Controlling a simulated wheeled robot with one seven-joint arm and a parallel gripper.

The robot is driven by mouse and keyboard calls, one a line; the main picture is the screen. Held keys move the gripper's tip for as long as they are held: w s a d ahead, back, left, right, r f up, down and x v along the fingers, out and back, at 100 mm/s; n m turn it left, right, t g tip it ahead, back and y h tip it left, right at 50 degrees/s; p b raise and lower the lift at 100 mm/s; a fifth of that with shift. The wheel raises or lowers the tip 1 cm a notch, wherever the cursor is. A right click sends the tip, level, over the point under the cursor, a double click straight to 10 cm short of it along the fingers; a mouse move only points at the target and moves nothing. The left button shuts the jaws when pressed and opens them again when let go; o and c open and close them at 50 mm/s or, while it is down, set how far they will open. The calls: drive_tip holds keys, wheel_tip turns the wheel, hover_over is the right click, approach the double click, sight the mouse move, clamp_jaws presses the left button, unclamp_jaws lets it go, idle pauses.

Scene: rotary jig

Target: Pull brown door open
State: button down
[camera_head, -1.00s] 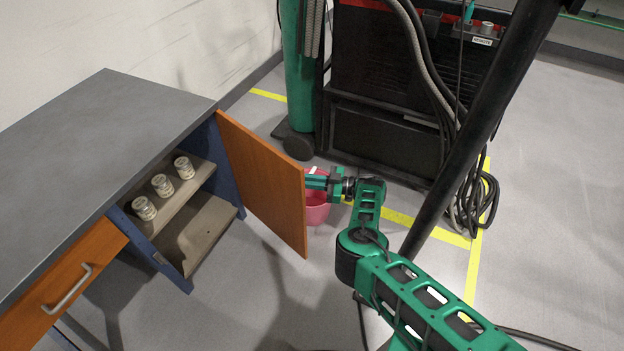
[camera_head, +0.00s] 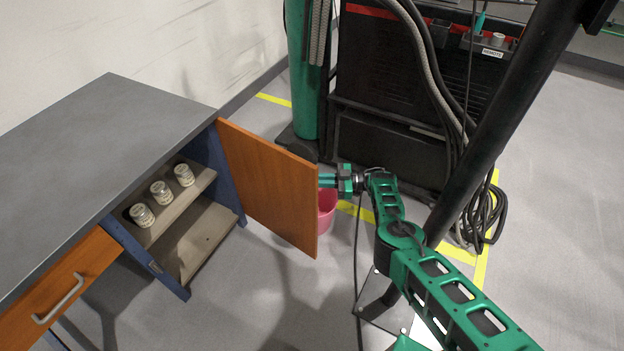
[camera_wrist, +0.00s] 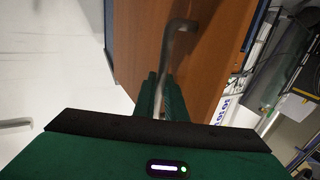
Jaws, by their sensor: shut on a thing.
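The brown door (camera_head: 268,188) of the blue cabinet stands wide open, swung out to the right of the compartment. In the wrist view the door's outer face (camera_wrist: 212,60) fills the middle, with a grey bar handle (camera_wrist: 180,42) on it. My gripper (camera_wrist: 165,95) is shut on the handle, its green fingers close around the handle's near part. In the head view my gripper (camera_head: 330,181) reaches the far side of the door near its free edge; the handle and fingertips are hidden behind the door.
The open cabinet shows a shelf (camera_head: 202,180) with three small jars (camera_head: 161,192). A brown drawer (camera_head: 62,290) with a bar handle is at lower left. A pink bucket (camera_head: 327,208) stands behind the door. A black machine (camera_head: 390,150) with cables is beyond. Floor in front is clear.

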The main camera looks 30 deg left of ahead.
drive_tip(key=shift+s+a, duration=0.15)
drive_tip(key=c, duration=2.1)
unclamp_jaws()
drive_tip(key=shift+w, duration=0.2)
drive_tip(key=shift+d, duration=0.2)
drive_tip(key=shift+v, duration=3.75)
drive_tip(key=shift+w+a, duration=0.1)
drive_tip(key=shift+w, duration=0.05)
